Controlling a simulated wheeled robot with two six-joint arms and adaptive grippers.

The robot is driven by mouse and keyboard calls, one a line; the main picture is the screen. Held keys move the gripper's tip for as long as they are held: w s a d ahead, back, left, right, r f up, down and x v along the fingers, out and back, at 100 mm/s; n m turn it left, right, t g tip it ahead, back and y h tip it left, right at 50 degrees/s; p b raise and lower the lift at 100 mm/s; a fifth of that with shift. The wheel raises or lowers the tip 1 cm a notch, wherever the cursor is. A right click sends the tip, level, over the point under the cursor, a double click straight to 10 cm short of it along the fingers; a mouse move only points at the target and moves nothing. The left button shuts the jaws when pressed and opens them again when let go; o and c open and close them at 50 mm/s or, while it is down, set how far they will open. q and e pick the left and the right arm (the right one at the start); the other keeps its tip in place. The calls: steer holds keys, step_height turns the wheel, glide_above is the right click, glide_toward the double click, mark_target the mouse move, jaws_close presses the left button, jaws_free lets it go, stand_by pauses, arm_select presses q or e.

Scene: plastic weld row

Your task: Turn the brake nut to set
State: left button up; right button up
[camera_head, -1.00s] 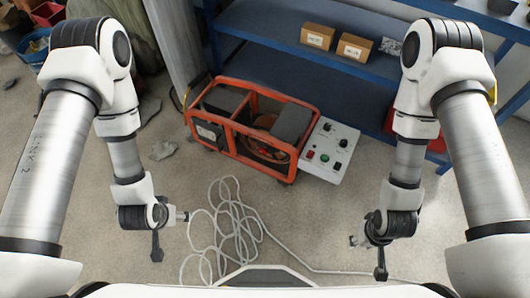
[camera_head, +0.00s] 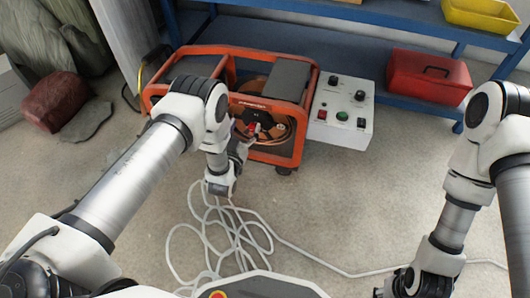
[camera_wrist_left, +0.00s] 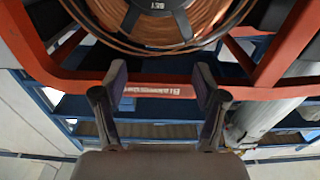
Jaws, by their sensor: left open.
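The wire spool (camera_head: 277,125) with a black hub (camera_head: 259,116) sits inside the orange-framed machine (camera_head: 301,140). My left gripper (camera_head: 246,131) is in front of the hub, with a small red part (camera_head: 254,127) at its tips that may be the brake nut. In the left wrist view the left gripper (camera_wrist_left: 161,78) is open, with nothing between its fingers but the orange frame bar (camera_wrist_left: 160,90) behind. No nut can be made out there. My right gripper (camera_head: 379,292) is low at the bottom edge, mostly cut off.
A grey control box (camera_head: 342,112) with knobs and buttons stands right of the machine. White cable (camera_head: 215,236) lies coiled on the floor. A blue shelf (camera_head: 330,58) with a red toolbox (camera_head: 428,77) is behind. The floor between my arms is otherwise clear.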

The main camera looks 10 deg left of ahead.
arm_select(q)
step_height(320, 180, down, 9)
steer(key=s+b, duration=0.1)
steer(key=b, duration=0.2)
steer(key=w+b, duration=0.4)
steer(key=w, duration=0.3)
steer(key=shift+w+d+r, duration=0.15)
steer(key=shift+d+r, duration=0.2)
steer(key=shift+r, duration=0.05)
steer(key=c, duration=1.1)
arm_select(e)
step_height(320, 180, down, 10)
steer(key=shift+w, duration=0.15)
